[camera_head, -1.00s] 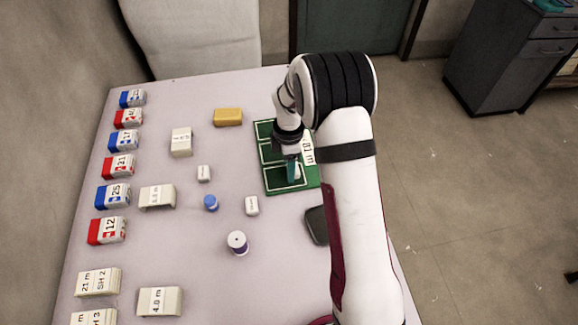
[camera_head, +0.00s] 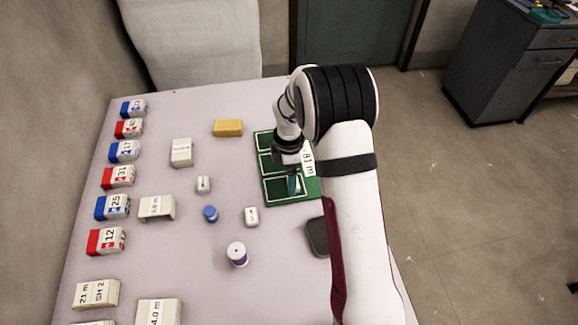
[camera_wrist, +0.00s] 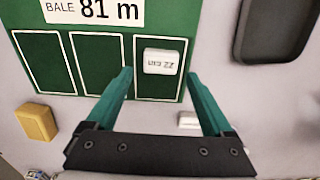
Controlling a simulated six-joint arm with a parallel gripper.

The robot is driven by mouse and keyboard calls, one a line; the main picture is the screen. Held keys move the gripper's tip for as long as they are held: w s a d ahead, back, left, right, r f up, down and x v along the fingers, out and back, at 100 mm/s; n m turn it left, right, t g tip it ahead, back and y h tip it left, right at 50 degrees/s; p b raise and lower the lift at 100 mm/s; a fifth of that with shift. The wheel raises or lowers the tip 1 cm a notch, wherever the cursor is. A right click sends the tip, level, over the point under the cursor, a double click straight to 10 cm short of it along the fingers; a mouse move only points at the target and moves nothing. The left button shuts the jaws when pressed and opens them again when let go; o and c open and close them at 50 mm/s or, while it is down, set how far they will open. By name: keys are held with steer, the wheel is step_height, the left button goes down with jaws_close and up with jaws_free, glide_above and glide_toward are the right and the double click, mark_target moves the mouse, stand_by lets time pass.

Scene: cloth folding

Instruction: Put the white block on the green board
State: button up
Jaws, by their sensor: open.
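The green board (camera_head: 258,165) has several white-outlined rectangles and lies near the right side of the table; it also shows in the wrist view (camera_wrist: 90,45). A white block marked "22 cm" (camera_wrist: 162,61) lies in its right-hand rectangle in the wrist view, near that rectangle's upper end. In the head view the block (camera_head: 300,184) is partly hidden by my gripper. My gripper (camera_head: 293,185) is over this rectangle with its teal fingers apart. In the wrist view my gripper (camera_wrist: 160,76) has its fingertips either side of the block's lower edge, with nothing held.
Small white blocks (camera_head: 204,184) and (camera_head: 251,216), a blue cap (camera_head: 211,214), a white-purple spool (camera_head: 237,254) and a yellow block (camera_head: 228,128) lie left of the board. A dark tray (camera_head: 316,236) is near the right edge. Red and blue boxes line the left.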

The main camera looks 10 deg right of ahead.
step_height(320, 180, up, 10)
steer(key=s+r+m, duration=0.9)
steer(key=s+m, duration=0.2)
steer(key=s, duration=0.3)
steer(key=s+a+f+m+y, duration=0.1)
steer(key=s+a+m, duration=0.1)
steer(key=s+m, duration=1)
steer(key=s, duration=0.5)
steer(key=shift+a+m+y, duration=0.2)
steer(key=shift+m+y, duration=0.1)
steer(key=shift+y, duration=0.1)
